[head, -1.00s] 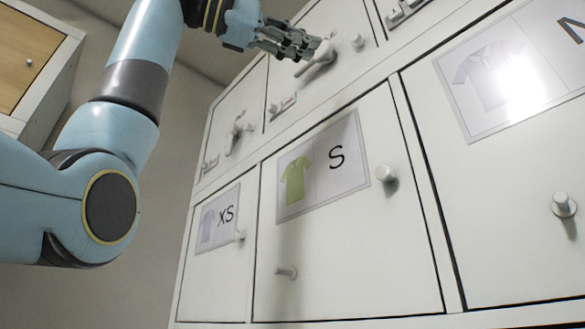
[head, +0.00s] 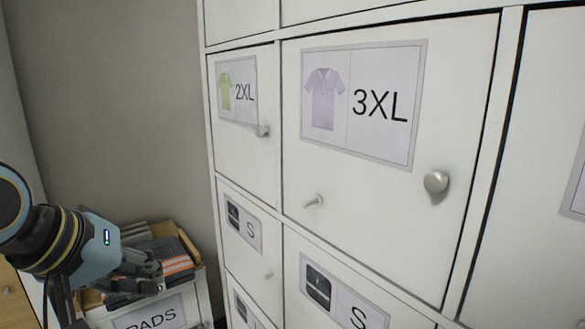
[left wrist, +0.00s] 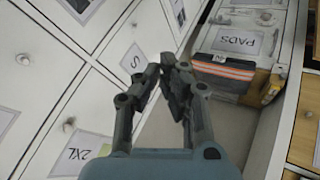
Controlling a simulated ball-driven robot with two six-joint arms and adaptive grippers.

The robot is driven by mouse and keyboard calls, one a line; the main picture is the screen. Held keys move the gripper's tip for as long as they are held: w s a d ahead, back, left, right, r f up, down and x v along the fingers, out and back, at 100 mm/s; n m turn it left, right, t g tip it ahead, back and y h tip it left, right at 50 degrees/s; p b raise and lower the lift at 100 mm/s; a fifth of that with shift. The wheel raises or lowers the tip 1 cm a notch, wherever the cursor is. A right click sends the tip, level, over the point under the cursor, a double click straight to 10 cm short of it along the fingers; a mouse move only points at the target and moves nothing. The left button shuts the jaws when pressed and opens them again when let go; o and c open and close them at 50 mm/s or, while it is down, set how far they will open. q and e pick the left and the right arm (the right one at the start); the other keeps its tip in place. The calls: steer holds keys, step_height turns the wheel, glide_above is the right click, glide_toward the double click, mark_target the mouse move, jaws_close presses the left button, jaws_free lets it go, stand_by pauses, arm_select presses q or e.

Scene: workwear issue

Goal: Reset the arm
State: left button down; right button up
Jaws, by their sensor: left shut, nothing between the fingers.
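My left gripper (head: 152,274) shows at the lower left in the head view, with my blue arm coming in from the left edge. My right gripper is in neither view.
White cabinet doors fill the right, including a 3XL door (head: 385,215) and a 2XL door (head: 245,165) with protruding knobs. Bare wall (head: 110,100) is at the left.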

arm_select(q)
steer(key=s+a+f+m+g+y, duration=0.1)
steer(key=s+a+f+m, duration=0.2)
steer(key=s, duration=0.4)
steer(key=s+a+f+g+y, duration=0.2)
steer(key=s+f, duration=0.3)
steer(key=s, duration=0.3)
steer(key=s+a+f+m+g+y, duration=0.1)
steer(key=s+a+f+m, duration=0.2)
steer(key=s, duration=0.4)
step_height(320, 180, down, 32)
steer(key=s+a+n+g+b, duration=0.1)
steer(key=a+n+b, duration=0.1)
steer(key=b, duration=0.5)
steer(key=s+f+b, duration=0.3)
steer(key=s+f, duration=0.6)
steer(key=f, duration=0.3)
steer(key=s+a+f+g+b, duration=0.1)
steer(key=s+f+b, duration=0.2)
steer(key=s+f, duration=0.7)
steer(key=shift+s+f+g+b, duration=0.15)
steer(key=shift+f+g+b, duration=0.15)
steer(key=shift+f, duration=0.65)
steer(key=shift+a, duration=0.1)
